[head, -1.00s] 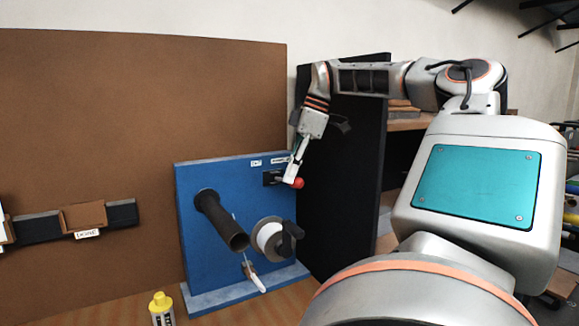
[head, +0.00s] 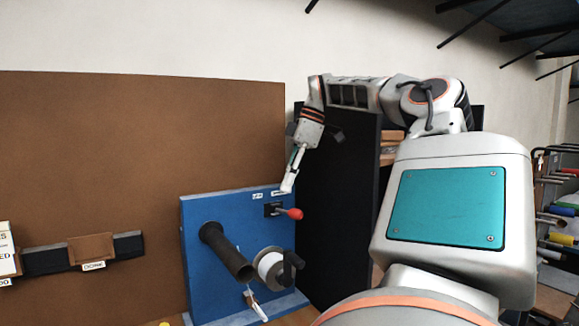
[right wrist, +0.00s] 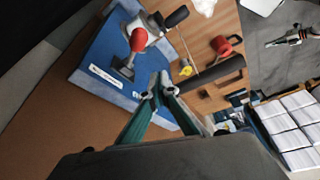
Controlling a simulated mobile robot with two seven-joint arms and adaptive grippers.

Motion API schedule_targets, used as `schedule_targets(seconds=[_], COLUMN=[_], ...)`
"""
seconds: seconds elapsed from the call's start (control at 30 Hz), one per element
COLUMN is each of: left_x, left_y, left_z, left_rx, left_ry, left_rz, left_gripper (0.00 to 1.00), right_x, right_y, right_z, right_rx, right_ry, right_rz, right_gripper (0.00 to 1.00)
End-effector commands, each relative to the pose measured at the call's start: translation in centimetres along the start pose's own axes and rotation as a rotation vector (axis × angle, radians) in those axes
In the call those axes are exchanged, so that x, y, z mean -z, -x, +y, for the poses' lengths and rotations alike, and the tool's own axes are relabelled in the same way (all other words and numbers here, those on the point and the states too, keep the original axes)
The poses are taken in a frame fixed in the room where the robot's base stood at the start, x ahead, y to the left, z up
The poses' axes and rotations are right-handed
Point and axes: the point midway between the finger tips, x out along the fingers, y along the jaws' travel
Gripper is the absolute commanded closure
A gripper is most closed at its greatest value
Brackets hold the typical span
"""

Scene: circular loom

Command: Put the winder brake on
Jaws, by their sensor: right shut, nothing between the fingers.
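A blue panel (head: 205,290) stands upright on the bench. Near its top right is a lever with a red knob (head: 295,213) on a dark mount (head: 272,209); it sticks out from the panel. The lever knob also shows in the right wrist view (right wrist: 138,40). My right gripper (head: 287,188) is shut and empty, just above the lever and apart from it. Its fingertips (right wrist: 157,86) also show in the right wrist view. Below the lever are a white spool (head: 268,266) with a black handle (head: 291,266) and a small white-handled lever (head: 257,307). My left gripper is not seen.
A dark tube (head: 228,254) juts from the panel left of the spool. A black board (head: 335,220) stands close on the right, behind my right arm. A brown board (head: 120,170) with a small holder (head: 92,250) is at left. A red mug (right wrist: 222,46) stands on the bench.

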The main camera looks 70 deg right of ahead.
Motion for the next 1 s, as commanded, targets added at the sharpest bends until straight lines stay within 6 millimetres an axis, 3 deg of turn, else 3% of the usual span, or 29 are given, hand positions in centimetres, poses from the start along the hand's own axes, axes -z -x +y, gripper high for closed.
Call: schedule_targets(seconds=[0.1, 0.3, 0.53, 1.0], left_x=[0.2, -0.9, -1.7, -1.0], left_y=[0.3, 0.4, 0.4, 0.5], left_z=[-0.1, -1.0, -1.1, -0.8], left_rx=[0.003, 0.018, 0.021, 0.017], left_ry=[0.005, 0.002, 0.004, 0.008], left_rz=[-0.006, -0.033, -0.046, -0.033], left_gripper=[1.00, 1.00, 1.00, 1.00], right_x=[0.3, 0.5, 0.5, 0.5], right_y=[1.9, 3.3, 3.5, 3.5], right_z=[0.5, 0.9, 0.9, 0.9], right_rx=[-0.001, 0.000, 0.001, 0.001], right_ry=[-0.002, 0.001, 0.002, 0.002], right_rz=[-0.001, 0.000, 0.001, 0.001], right_gripper=[1.00, 1.00, 1.00, 1.00])
